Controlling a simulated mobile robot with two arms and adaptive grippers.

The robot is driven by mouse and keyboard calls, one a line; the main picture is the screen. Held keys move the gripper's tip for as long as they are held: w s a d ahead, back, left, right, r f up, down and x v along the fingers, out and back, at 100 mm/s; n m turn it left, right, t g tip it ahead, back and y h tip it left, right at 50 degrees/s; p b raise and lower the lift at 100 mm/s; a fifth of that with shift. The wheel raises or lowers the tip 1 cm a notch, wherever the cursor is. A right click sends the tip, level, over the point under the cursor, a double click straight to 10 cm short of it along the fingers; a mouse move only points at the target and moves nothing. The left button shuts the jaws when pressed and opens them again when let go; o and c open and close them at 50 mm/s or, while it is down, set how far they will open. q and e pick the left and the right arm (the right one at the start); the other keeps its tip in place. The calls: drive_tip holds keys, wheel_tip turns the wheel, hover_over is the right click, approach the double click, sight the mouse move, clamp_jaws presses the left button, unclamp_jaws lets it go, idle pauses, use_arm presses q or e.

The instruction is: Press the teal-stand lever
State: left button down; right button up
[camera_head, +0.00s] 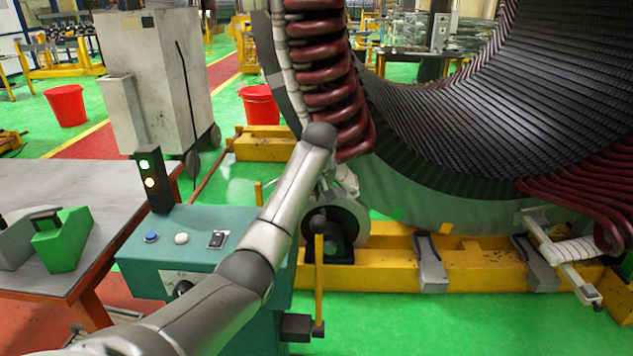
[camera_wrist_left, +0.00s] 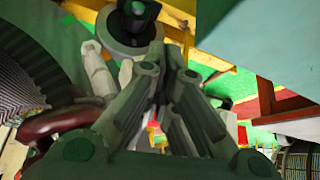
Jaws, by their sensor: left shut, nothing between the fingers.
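The teal stand (camera_head: 205,235) stands at the lower centre, next to the grey table. Its lever (camera_head: 319,275) is a yellow bar with a black knob (camera_head: 318,224) on top, upright at the stand's right side. My left arm crosses over the stand, and its wrist bends down just above and beyond the knob. My left gripper (camera_head: 327,188) is partly hidden by the wrist. In the left wrist view the gripper (camera_wrist_left: 168,70) is shut and empty. A teal surface (camera_wrist_left: 260,35) fills that view's upper right; I cannot make out the lever there. My right gripper is not in view.
A signal light (camera_head: 152,180) rises from the stand's back left corner. The large stator (camera_head: 470,110) with red coils (camera_head: 330,75) fills the right. A yellow base frame (camera_head: 385,272) with a dark roller (camera_head: 335,225) lies behind the lever. Green floor (camera_head: 450,325) is clear at front right.

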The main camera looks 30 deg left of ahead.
use_arm(q)
drive_tip(key=shift+s+d+f+p, duration=0.25)
drive_tip(key=shift+s+d+f, duration=0.2)
drive_tip(key=shift+f, duration=0.3)
drive_tip(key=shift+s+d+f+p, duration=0.2)
drive_tip(key=shift+s+d+f, duration=0.25)
drive_tip(key=shift+f, duration=0.25)
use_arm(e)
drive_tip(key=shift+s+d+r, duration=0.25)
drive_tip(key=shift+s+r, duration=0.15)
use_arm(q)
drive_tip(key=shift+d+f, duration=0.1)
